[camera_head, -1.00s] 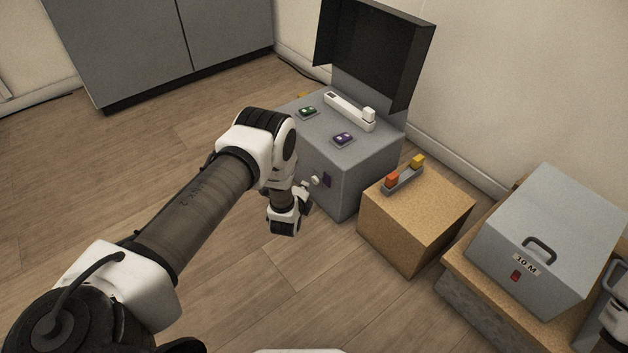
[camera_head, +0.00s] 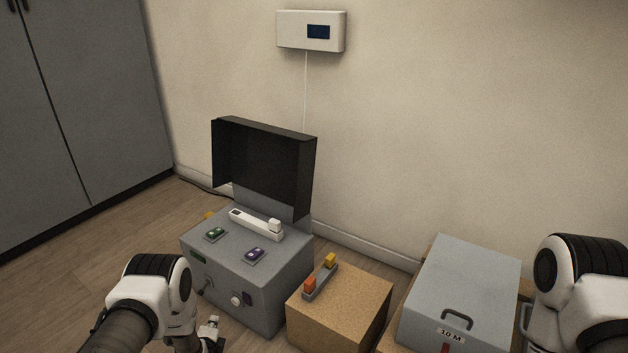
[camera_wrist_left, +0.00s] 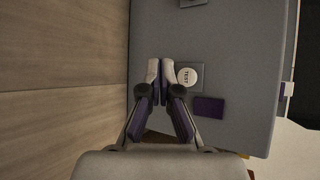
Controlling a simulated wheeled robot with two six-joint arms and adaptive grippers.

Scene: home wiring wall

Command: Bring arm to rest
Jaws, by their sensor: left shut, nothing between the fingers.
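My left arm comes in at the lower left of the head view, and its gripper (camera_head: 213,328) is partly cut off by the bottom edge, near the front of the grey box (camera_head: 284,285). In the left wrist view the two fingers (camera_wrist_left: 160,66) are together and empty. Their tips are beside a white round button marked TEST (camera_wrist_left: 188,77) on the grey box face; I cannot tell whether they touch it. A purple square (camera_wrist_left: 209,107) is next to the button. My right arm (camera_head: 572,290) shows at the right edge; its gripper is not visible.
The grey box has a raised dark lid (camera_head: 263,168), a white bar (camera_head: 256,224), a green switch (camera_head: 215,233) and a purple switch (camera_head: 254,254). A cardboard-coloured block (camera_head: 345,308) and a grey case (camera_head: 462,283) stand to its right. A white panel (camera_head: 296,32) hangs on the wall.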

